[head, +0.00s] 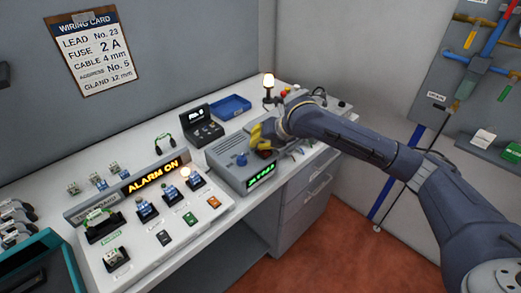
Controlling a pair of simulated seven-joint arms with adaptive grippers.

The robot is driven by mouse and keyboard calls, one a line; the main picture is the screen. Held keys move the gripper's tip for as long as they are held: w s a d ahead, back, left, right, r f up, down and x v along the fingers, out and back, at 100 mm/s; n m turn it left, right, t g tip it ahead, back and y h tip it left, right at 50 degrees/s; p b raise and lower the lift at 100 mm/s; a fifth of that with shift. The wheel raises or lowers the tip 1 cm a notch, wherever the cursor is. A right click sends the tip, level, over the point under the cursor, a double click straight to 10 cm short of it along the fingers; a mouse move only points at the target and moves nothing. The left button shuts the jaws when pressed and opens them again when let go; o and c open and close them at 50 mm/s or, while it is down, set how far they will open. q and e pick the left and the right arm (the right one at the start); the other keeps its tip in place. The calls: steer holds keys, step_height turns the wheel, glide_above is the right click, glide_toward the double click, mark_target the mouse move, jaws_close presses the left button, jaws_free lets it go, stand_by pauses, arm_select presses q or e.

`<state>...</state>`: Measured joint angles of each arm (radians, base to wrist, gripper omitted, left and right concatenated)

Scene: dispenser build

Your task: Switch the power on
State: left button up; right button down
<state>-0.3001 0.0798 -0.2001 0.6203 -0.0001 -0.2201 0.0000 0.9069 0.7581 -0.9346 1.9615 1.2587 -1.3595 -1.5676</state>
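A grey power unit (228,172) stands on the white bench, with a blue knob (241,159) and a lit green display (262,176) on it. My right gripper (261,143) is over the unit's top, to the right of the blue knob. Yellow parts show at its tip, and I cannot tell whether its fingers are apart or together. A small dark red spot shows just below the tip. The gripper hides part of the unit's top, and no power switch can be made out clearly. My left gripper is not in view.
A test board (188,236) with an "ALARM ON" sign (152,177) fills the bench's front left. Behind the unit are a black device (203,131), a blue tray (230,107) and a lit lamp (268,81). A wiring card (93,52) hangs on the wall.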

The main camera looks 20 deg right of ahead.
mark_target(259, 151)
steer(key=shift+r, duration=0.1)
stand_by(0.3)
steer(key=shift+r, duration=0.65)
steer(key=shift+r, duration=0.1)
steer(key=shift+s+d+r, duration=0.1)
steer(key=shift+s+r, duration=0.1)
steer(key=shift+r, duration=1)
steer(key=shift+s+d+r, duration=0.1)
steer(key=shift+s+r, duration=0.05)
steer(key=shift+r, duration=1)
